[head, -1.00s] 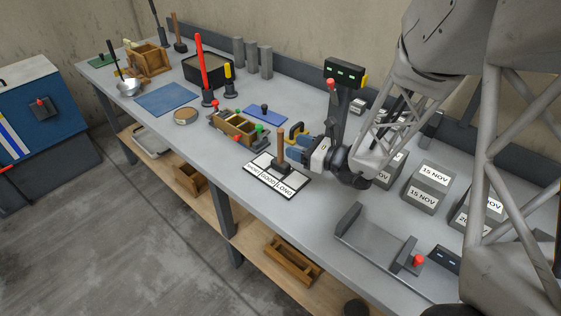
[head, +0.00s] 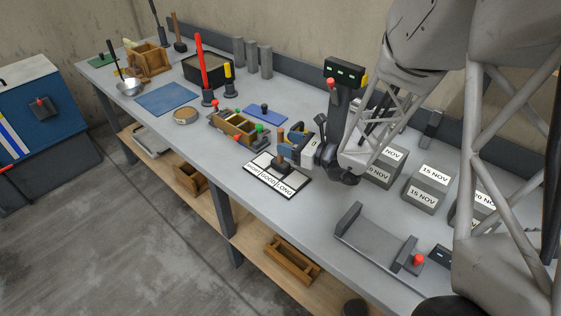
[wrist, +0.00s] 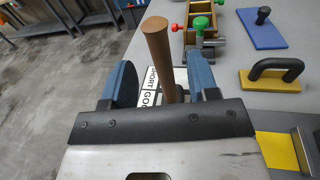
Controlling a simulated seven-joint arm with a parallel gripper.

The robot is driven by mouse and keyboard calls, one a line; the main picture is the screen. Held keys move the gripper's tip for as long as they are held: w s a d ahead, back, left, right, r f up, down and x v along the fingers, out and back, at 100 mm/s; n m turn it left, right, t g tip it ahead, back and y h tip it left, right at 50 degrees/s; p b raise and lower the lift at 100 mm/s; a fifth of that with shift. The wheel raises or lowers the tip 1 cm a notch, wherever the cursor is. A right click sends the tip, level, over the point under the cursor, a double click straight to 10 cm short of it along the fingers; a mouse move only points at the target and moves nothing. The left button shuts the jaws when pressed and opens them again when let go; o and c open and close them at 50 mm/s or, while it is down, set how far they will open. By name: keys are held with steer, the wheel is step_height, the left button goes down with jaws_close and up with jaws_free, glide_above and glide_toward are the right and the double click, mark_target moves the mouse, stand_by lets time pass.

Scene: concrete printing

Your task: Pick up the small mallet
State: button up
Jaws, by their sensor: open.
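The small mallet stands upright with its dark head (head: 281,165) down on the white board (head: 262,182) marked short, good and long. Its brown wooden handle (head: 280,144) points up. My gripper (head: 292,147) is open at the handle, low over the table. In the wrist view the handle (wrist: 160,50) rises between the two blue fingers of my gripper (wrist: 161,78), with a visible gap on the left.
A wooden mould (head: 235,125) with green and red knobs and a blue float (head: 265,114) lie behind the mallet. A yellow float (wrist: 272,78) is right of my gripper. Labelled concrete cubes (head: 427,187) stand to the right. The table's front edge is near the board.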

steer(key=shift+x, duration=2.45)
jaws_close()
